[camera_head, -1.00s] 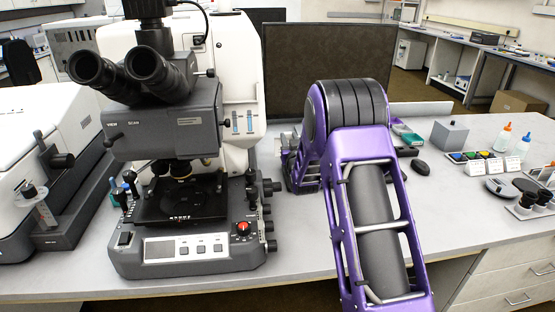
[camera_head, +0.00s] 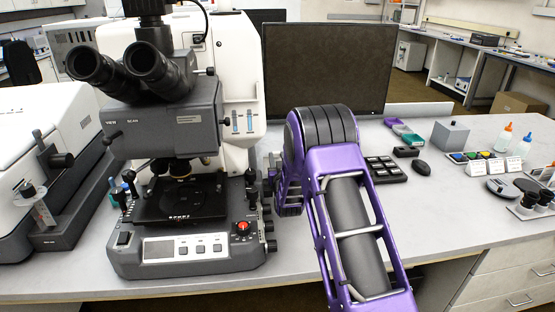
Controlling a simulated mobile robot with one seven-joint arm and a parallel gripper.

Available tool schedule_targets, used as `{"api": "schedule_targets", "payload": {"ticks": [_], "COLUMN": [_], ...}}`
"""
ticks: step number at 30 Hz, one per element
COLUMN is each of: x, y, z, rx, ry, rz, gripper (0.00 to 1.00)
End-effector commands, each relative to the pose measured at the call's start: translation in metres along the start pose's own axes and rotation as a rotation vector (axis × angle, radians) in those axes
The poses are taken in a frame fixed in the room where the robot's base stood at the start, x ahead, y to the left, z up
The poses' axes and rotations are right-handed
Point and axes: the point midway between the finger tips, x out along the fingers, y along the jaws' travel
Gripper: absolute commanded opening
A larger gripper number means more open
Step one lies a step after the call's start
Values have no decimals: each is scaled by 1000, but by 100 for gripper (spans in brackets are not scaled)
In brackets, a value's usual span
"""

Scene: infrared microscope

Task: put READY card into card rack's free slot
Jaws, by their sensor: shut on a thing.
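My purple arm stands in front of the bench, right of the microscope, and its far end is mostly hidden behind its own dark round joint. I cannot make out my gripper or its fingertips. I see no card that I can read as the READY card. Several small white cards (camera_head: 495,167) stand at the right of the bench, in front of a dark tray with coloured pieces; their writing is too small to read. I cannot tell whether they belong to the card rack or where a free slot is.
The microscope (camera_head: 165,120) stands close to the left of my arm. A dark monitor (camera_head: 328,70) is behind it. A black keypad (camera_head: 384,170), a mouse (camera_head: 421,167), a green tray (camera_head: 407,138), a grey box (camera_head: 450,135) and bottles (camera_head: 503,139) lie to the right.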

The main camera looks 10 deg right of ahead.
Motion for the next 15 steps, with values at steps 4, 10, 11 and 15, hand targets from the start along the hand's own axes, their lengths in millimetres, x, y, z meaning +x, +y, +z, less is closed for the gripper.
{"api": "schedule_targets", "payload": {"ticks": [4, 10, 11, 15], "x": [0, 0, 0, 0], "y": [0, 0, 0, 0], "z": [3, 9, 10, 14], "rx": [0, 0, 0, 0], "ry": [-1, -2, -2, -4], "rz": [0, 0, 0, 0], "gripper": [0, 0, 0, 0]}}
